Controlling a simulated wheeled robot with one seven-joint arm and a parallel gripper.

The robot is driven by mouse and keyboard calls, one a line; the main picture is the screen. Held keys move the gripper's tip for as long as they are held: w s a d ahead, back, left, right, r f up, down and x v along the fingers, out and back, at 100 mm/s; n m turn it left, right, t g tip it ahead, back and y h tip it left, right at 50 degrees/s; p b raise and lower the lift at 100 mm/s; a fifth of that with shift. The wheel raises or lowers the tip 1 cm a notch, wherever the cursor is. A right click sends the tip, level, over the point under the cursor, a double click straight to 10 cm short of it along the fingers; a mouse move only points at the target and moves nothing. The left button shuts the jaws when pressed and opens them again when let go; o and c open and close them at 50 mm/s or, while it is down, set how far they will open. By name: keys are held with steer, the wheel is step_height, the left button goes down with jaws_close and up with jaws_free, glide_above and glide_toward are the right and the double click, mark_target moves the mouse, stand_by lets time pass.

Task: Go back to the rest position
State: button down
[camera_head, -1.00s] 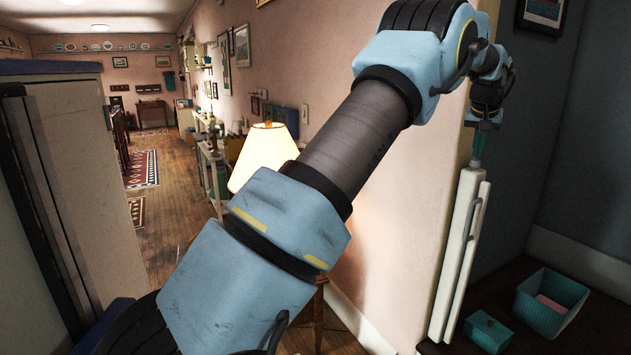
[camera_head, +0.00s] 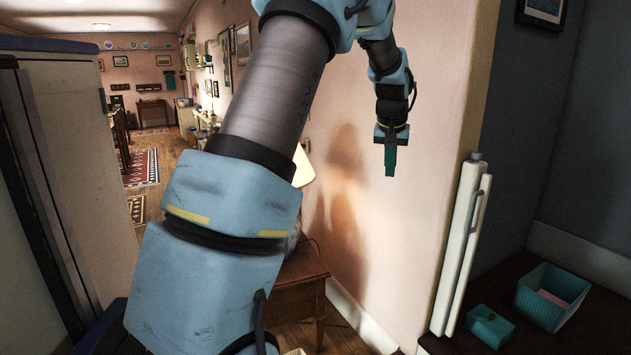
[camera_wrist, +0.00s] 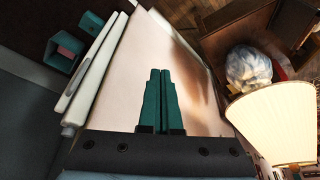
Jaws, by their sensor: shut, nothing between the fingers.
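My gripper (camera_head: 390,160) hangs fingers-down in front of the pink wall in the head view, left of the white cabinet door edge. In the wrist view its two teal fingers (camera_wrist: 159,98) lie side by side, shut, with nothing between them. My arm crosses the middle of the head view and hides part of the room behind it.
An open white door (camera_head: 461,245) stands right of my gripper. A teal basket (camera_head: 549,310) and a teal box (camera_head: 490,326) sit on the dark surface at right. A wooden side table (camera_head: 299,278) and a lamp (camera_wrist: 283,122) are close by. A tall cabinet (camera_head: 80,150) stands at left.

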steer(key=s+a+f+n+g+b, duration=0.1)
steer(key=s+a+f, duration=0.2)
steer(key=s+a, duration=0.35)
steer(key=s+a+f+n+b, duration=0.1)
steer(key=s+a+f, duration=0.25)
steer(key=a, duration=0.55)
steer(key=s+a+f, duration=0.3)
steer(key=s+a, duration=0.2)
steer(key=s, duration=0.3)
steer(key=s+a+f+g+y, duration=0.1)
steer(key=s+a+f, duration=0.2)
steer(key=s+a, duration=0.2)
steer(key=s+b, duration=0.1)
steer(key=s, duration=0.2)
steer(key=shift+s+a+f+n, duration=0.2)
steer(key=shift+a+n, duration=0.1)
steer(key=shift+n, duration=0.1)
